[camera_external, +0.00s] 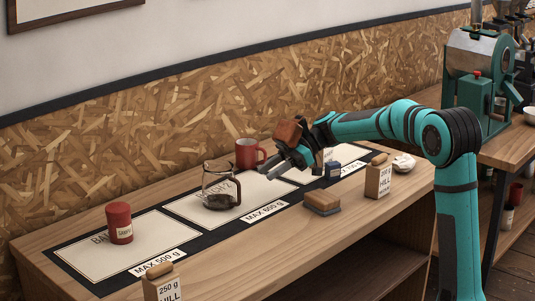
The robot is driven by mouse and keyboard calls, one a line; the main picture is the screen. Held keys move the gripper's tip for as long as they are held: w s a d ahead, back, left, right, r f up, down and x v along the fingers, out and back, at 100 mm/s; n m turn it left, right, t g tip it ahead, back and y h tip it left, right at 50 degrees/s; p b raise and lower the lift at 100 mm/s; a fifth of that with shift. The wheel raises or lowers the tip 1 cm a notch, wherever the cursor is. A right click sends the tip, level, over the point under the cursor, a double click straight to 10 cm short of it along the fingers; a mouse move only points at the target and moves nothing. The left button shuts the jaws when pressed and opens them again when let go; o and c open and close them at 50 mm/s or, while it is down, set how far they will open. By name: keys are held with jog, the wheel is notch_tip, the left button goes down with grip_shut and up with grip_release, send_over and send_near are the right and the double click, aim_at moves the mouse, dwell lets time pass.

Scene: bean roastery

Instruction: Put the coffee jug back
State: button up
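The coffee jug (220,188) is a glass jug with a dark handle and dark contents low inside. It stands upright on the middle pale card (182,210) of the dark mat. My gripper (269,168) is to the right of the jug and a little higher in the picture, apart from it. Its two grey fingers point left and look parted, with nothing seen between them. A red-brown block (288,133) shows at the top of the gripper; I cannot tell what it is.
A red mug (247,153) stands behind the jug. A red canister (119,223) stands on the left card. A brush-like block (322,202), a dark blue block (333,169) and labelled bags (378,179) (163,284) stand around. The front wood counter between the bags is mostly clear.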

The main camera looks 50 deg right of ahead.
jog(key=shift+s, duration=0.1)
jog(key=s+a+r+m+t+h, duration=0.3)
jog(key=s+r+m+t+h, duration=0.1)
jog(key=s, duration=0.8)
jog(key=s+a+r+m+t+h, duration=0.3)
jog(key=s+r+m, duration=0.3)
jog(key=s, duration=0.7)
jog(key=s+a+r+m+t+h, duration=0.2)
jog(key=s+r+m+t+h, duration=0.2)
jog(key=s, duration=0.9)
jog(key=shift+s+a+r+m+t+h, duration=0.2)
jog(key=shift+a+r+m+t+h, duration=0.25)
jog(key=shift+t+h, duration=0.55)
